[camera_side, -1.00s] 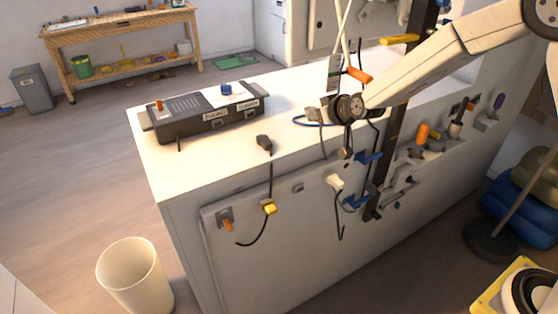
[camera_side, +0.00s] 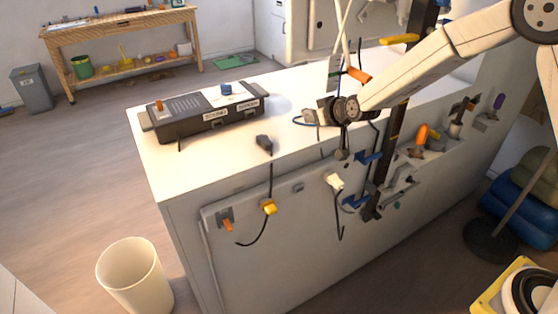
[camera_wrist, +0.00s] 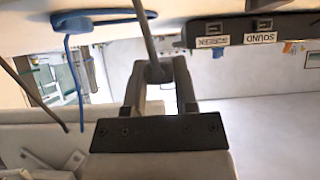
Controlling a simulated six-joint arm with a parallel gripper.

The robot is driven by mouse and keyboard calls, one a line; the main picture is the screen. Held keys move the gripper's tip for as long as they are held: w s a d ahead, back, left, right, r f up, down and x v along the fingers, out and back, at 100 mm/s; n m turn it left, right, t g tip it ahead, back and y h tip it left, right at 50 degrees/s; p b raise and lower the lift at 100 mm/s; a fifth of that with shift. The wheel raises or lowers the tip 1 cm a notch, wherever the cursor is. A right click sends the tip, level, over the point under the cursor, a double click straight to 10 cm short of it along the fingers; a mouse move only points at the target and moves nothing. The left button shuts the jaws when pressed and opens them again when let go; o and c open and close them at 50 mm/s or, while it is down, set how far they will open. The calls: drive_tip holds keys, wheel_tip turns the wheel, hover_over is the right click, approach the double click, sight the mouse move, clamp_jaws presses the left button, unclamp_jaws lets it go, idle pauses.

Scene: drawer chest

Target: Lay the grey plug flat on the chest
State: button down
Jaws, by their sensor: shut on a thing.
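My gripper (camera_wrist: 155,78) is shut in the wrist view on a small grey piece that I take for the grey plug (camera_wrist: 155,72). A grey cable runs up from it, and the fingers hide most of its body. In the side view my gripper (camera_side: 311,116) is at the end of the arm, over or close to the top of the white chest (camera_side: 200,163). The plug is too small there to make out clearly. I cannot tell whether it touches the chest top.
A black box with SOUND and SCREEN labels (camera_side: 207,120) stands on the chest's left part. A dark plug (camera_side: 264,142) lies by the front edge. A blue cable (camera_wrist: 68,60) loops near my gripper.

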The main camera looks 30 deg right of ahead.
sight(307, 136)
drive_tip(key=shift+f, duration=2.4)
drive_tip(key=shift+f, duration=0.45)
drive_tip(key=shift+c, duration=1.6)
unclamp_jaws()
drive_tip(key=shift+r, duration=3.5)
drive_tip(key=s+d+f+g, duration=0.1)
drive_tip(key=s+g, duration=0.3)
drive_tip(key=s, duration=1.1)
drive_tip(key=s+d+f+g, duration=0.2)
drive_tip(key=s+f+g, duration=0.1)
drive_tip(key=s, duration=1.1)
drive_tip(key=shift+s+f+g, duration=0.35)
drive_tip(key=shift+s+g, duration=0.05)
drive_tip(key=shift+g, duration=0.4)
